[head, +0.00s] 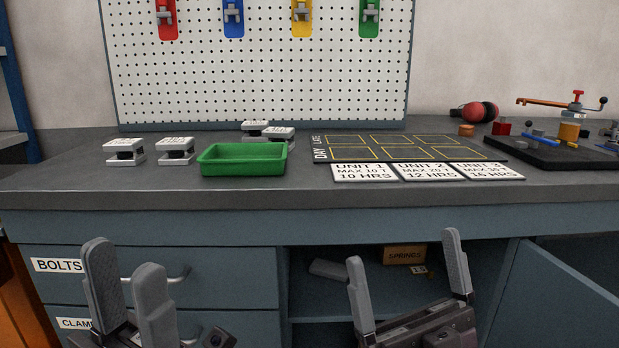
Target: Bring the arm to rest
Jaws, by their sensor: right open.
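My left gripper (124,259) is low in the head view at the left, in front of the drawers. Its two grey fingers point up and stand apart with nothing between them. My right gripper (404,249) is low right of centre, in front of the open cabinet. Its fingers are spread wide and it is empty. Both grippers appear below the worktop's front edge in the picture, clear of the things on the bench. The rest of both arms is mostly out of view.
The grey worktop (270,197) holds a green tray (243,167), several grey-and-black blocks (124,155), a yellow-gridded board (408,148), unit cards (365,173) and a dark fixture board (545,153). A cabinet door (560,295) stands open at right.

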